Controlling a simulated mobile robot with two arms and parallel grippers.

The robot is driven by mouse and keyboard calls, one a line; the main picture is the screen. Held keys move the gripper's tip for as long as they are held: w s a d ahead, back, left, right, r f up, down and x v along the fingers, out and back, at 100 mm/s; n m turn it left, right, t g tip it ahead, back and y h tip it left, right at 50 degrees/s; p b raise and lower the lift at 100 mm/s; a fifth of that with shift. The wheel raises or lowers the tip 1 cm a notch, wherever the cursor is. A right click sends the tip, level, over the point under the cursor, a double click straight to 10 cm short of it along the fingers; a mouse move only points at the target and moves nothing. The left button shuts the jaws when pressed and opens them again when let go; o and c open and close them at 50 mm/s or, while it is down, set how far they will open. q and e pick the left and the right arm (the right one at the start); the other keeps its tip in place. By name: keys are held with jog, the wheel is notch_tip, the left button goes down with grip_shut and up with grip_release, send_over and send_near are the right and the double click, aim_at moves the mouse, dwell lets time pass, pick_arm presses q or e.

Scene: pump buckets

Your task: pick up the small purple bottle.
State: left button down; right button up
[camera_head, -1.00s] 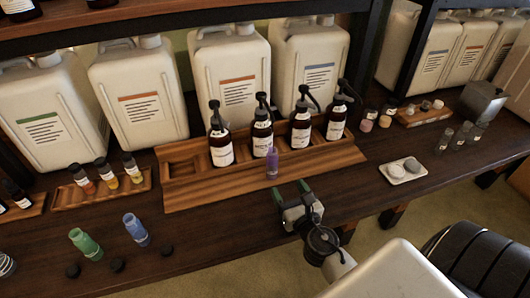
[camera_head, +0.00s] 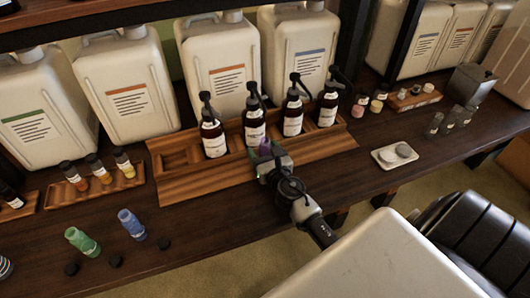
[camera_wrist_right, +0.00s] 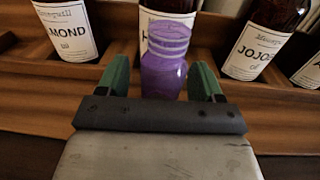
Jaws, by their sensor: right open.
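The small purple bottle (camera_head: 265,148) stands upright on the front ledge of the wooden bottle rack (camera_head: 200,184), in front of the brown pump bottles. In the right wrist view the purple bottle (camera_wrist_right: 164,62) rises between the two green fingers of my right gripper (camera_wrist_right: 164,82). The fingers stand apart on either side of it, with a small gap on each side. In the head view my right gripper (camera_head: 268,160) hides most of the bottle's lower part. The bottle's base is hidden behind the gripper body in the wrist view. My left gripper is not in view.
Several brown pump bottles (camera_head: 254,128) stand in the rack close behind the purple bottle. Green (camera_head: 82,241) and blue (camera_head: 132,224) bottles are at the front left. A white tray (camera_head: 388,163) lies to the right. Large white jugs (camera_head: 215,70) line the back.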

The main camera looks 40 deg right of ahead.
jog(key=shift+w+d, duration=0.1)
jog(key=shift+w, duration=0.35)
jog(key=shift+c, duration=0.2)
jog(key=c, duration=1)
